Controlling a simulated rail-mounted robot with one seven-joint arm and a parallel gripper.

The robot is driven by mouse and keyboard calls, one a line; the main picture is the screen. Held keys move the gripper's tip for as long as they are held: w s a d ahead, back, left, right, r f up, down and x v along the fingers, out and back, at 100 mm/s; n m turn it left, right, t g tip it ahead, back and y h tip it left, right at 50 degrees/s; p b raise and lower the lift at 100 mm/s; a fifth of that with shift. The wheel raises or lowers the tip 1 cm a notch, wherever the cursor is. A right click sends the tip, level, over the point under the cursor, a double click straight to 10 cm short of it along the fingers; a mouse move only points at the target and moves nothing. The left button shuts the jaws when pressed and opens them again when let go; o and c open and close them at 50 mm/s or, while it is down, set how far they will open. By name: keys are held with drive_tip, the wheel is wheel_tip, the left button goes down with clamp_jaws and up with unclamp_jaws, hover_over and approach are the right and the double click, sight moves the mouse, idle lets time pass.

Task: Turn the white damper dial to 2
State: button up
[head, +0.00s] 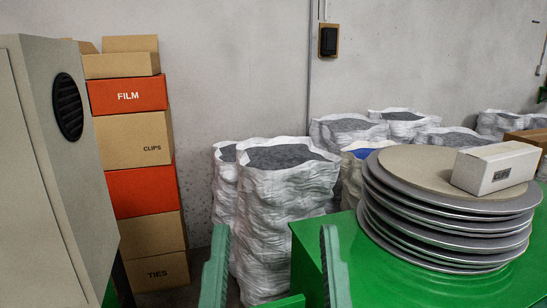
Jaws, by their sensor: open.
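The white damper dial does not show in the head view. My gripper (275,230) shows at the bottom middle as two green fingers set wide apart, with nothing between them. The fingers stand in front of the white sacks and the edge of the green surface. A grey cabinet (40,120) fills the left edge, with a round black louvred vent (68,107) on its side. No dial or number marks are visible on its faces in view.
Stacked orange and brown boxes (136,135) stand behind the cabinet. Several white sacks (288,215) of grey material line the wall. A green surface (330,250) at right bears stacked round plates (400,165) with a small white box (495,167) on top. A black wall box (328,41) hangs above.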

wheel_tip(320, 180, up, 32)
drive_tip(key=p, duration=2.9)
drive_tip(key=shift+a+r+p, duration=0.15)
drive_tip(key=shift+a+p, duration=0.1)
drive_tip(key=shift+p, duration=0.05)
